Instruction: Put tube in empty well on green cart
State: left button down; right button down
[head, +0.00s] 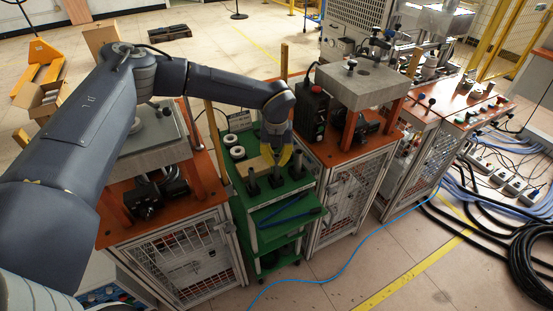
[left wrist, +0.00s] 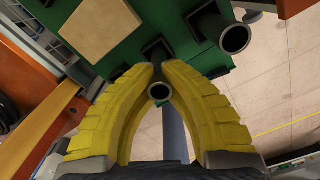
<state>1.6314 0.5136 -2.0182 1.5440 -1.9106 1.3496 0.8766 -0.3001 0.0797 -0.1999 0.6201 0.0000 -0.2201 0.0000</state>
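The green cart (head: 290,197) stands between two orange-topped machine stands. Its top carries several dark upright posts, one at the front left (head: 252,183) and one at the right (head: 298,168). My left gripper (head: 275,164) points down over the cart top. In the left wrist view its yellow fingers (left wrist: 161,68) close around a small dark tube (left wrist: 160,93) with a pale rim, its open end facing the camera. Just past the fingertips is a black square-based fitting (left wrist: 154,47), partly hidden by them. A wider open-topped dark cylinder (left wrist: 235,39) stands to its right. My right gripper is not visible.
White rings (head: 237,153) and a tan block (left wrist: 100,28) lie on the cart top, behind and beside the posts. Blue-handled pliers or a similar tool (head: 290,217) lie on the cart's lower front level. Orange-topped stands (head: 310,150) flank the cart closely.

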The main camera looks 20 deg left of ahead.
pick_arm(q)
jog(key=shift+s+a+f, duration=0.1)
jog(key=shift+s+f, duration=0.15)
jog(key=shift+f, duration=0.25)
jog(key=shift+s+f, duration=0.25)
jog(key=shift+f, duration=0.25)
jog(key=shift+w+a+f, duration=0.15)
jog(key=shift+w, duration=0.1)
jog(key=c, duration=1.5)
grip_release()
jog(key=shift+r, duration=0.2)
jog(key=shift+o, duration=0.2)
jog(key=shift+r, duration=0.15)
notch_tip(320, 180, up, 12)
jog(key=shift+d, duration=0.2)
